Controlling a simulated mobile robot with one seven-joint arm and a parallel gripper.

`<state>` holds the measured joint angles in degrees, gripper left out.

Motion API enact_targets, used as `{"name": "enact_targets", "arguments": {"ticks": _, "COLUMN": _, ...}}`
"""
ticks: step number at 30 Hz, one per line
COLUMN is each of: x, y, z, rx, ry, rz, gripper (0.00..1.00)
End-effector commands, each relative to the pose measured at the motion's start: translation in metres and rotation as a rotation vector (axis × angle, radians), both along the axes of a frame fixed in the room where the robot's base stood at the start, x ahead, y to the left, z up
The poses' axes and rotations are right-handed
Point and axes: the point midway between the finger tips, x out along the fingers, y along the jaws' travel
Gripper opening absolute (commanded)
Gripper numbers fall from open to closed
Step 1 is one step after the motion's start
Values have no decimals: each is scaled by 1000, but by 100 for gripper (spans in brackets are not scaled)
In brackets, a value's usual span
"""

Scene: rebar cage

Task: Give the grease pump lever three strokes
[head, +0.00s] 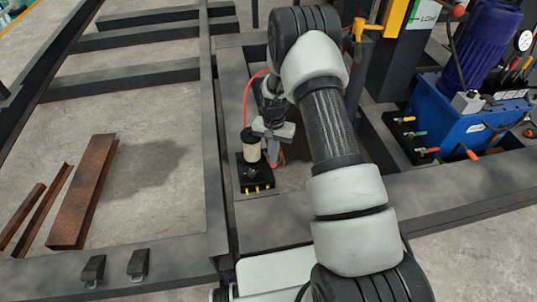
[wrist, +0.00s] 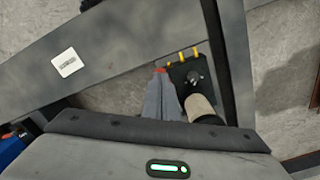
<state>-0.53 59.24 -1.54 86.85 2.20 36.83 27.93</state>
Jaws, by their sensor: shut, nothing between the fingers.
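The grease pump is a black block (head: 254,180) with a cream cylinder (head: 251,146) on top and yellow fittings along its front edge. It sits on the dark frame; in the wrist view its block (wrist: 190,76) and cylinder (wrist: 202,108) lie right of my fingers. My gripper (head: 273,158) is shut and empty, pointing down just right of the pump. In the wrist view, my shut fingertips (wrist: 161,78) have a small red tip (wrist: 159,70) at their end, probably the lever's grip. Whether they touch it I cannot tell. The rest of the lever is hidden.
A red hose (head: 246,98) rises behind the pump. Rusty steel bars (head: 84,190) lie on the floor at left. A blue tank unit (head: 455,122) with a motor and coloured valve handles stands at right. Dark frame beams surround the pump.

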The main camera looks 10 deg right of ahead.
Motion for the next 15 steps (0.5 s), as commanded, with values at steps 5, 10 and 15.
{"name": "enact_targets", "arguments": {"ticks": 5, "x": -1, "y": 0, "z": 0, "rx": 0, "ry": 0, "rz": 0, "gripper": 0}}
{"name": "enact_targets", "arguments": {"ticks": 10, "x": -1, "y": 0, "z": -2, "rx": 0, "ry": 0, "rz": 0, "gripper": 0}}
{"name": "enact_targets", "arguments": {"ticks": 15, "x": -6, "y": 0, "z": -9, "rx": 0, "ry": 0, "rz": 0, "gripper": 0}}
